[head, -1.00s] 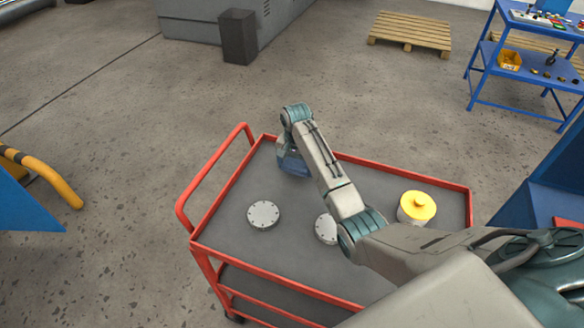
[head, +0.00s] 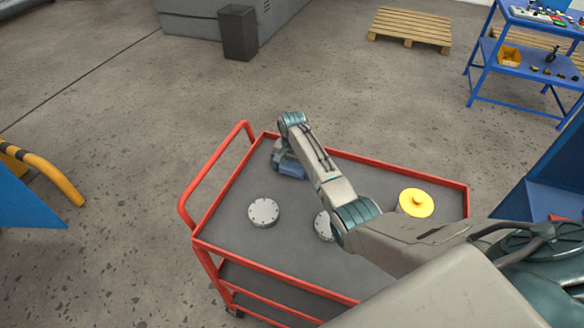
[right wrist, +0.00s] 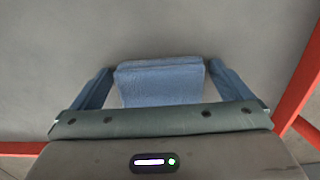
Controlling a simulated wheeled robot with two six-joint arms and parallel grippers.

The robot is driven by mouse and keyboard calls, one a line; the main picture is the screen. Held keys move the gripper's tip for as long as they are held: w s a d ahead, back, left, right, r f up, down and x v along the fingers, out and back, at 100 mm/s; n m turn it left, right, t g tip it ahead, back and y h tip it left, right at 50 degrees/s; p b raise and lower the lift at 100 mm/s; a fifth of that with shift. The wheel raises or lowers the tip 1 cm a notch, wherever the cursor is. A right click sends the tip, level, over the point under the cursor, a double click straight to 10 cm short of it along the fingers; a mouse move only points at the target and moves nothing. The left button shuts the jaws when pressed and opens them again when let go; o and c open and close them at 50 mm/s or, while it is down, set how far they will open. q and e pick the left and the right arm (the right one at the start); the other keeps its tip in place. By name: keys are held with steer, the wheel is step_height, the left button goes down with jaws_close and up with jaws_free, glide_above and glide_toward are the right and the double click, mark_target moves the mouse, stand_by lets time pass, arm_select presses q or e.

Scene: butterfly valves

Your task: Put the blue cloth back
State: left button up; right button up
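The blue cloth (right wrist: 160,82) is a folded pad lying on the grey top of the red cart. In the right wrist view it sits between the two fingers of my right gripper (right wrist: 161,76), with a gap on each side. In the head view the cloth (head: 290,170) shows partly under my right gripper (head: 281,163), near the cart's far left corner. The right gripper is open, low over the cart top. My left gripper is not in view.
The red cart (head: 212,214) also carries a grey flanged disc (head: 263,212), a second disc (head: 324,226) partly behind my arm, and a yellow-lidded container (head: 416,203). A blue bench (head: 530,73) and a pallet (head: 411,27) stand beyond.

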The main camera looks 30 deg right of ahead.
mark_target(292, 169)
steer(key=shift+r, duration=0.15)
step_height(292, 169, up, 12)
steer(key=b, duration=0.3)
stand_by(0.4)
